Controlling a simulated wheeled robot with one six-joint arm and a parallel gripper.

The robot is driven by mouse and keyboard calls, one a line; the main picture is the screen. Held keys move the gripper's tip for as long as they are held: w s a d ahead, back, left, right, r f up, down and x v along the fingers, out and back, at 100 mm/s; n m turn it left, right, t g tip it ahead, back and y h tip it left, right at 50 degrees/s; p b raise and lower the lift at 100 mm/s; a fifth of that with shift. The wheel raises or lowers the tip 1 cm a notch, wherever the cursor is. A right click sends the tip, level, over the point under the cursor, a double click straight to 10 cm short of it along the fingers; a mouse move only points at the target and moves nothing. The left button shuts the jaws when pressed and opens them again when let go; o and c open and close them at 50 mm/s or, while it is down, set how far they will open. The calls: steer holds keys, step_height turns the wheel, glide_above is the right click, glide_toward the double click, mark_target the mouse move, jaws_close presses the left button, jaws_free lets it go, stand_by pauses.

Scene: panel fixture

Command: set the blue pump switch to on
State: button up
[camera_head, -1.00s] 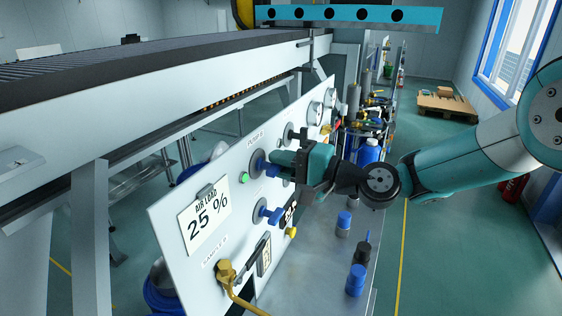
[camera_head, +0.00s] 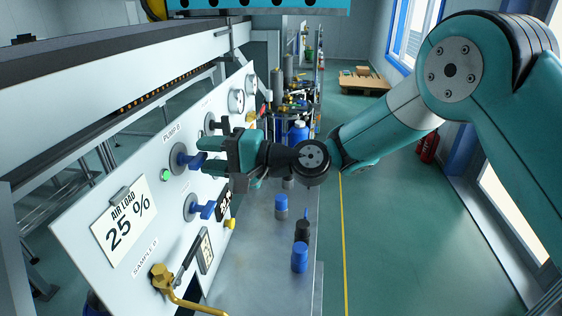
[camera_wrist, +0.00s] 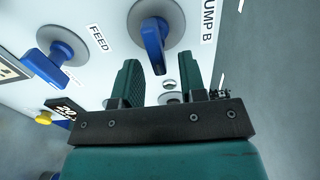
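The blue pump switch (camera_head: 183,159) is a blue lever on a round grey base, on the white panel under the PUMP B label. In the wrist view the blue lever (camera_wrist: 153,45) juts out from its base, its end near the gap between my fingertips. My gripper (camera_head: 205,156) is in front of the switch. In the wrist view my gripper (camera_wrist: 159,70) shows two spread teal fingers with nothing clamped between them. Whether a finger touches the lever I cannot tell.
A second blue lever (camera_head: 200,208), labelled FEED in the wrist view (camera_wrist: 55,60), sits below. A green lamp (camera_head: 165,175), an AIR LOAD 25 % card (camera_head: 124,227) and a brass valve (camera_head: 162,275) are near. Blue-capped bottles (camera_head: 300,257) stand on the bench.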

steer(key=s+d+b, duration=0.1)
steer(key=d+b, duration=0.7)
steer(key=d, duration=0.8)
steer(key=shift+s, duration=0.15)
steer(key=s+d+f+n+h, duration=0.3)
steer(key=s+d+h, duration=0.4)
steer(key=s, duration=0.3)
steer(key=s+d+f+n+g+h, duration=0.1)
steer(key=s+d+f+n+h, duration=0.3)
steer(key=s+d, duration=0.4)
steer(key=s+n+h, duration=0.1)
steer(key=s+h, duration=0.1)
steer(key=s, duration=0.1)
steer(key=shift+s+f+h, duration=0.15)
steer(key=shift+f+h, duration=0.1)
steer(key=shift+h, duration=0.15)
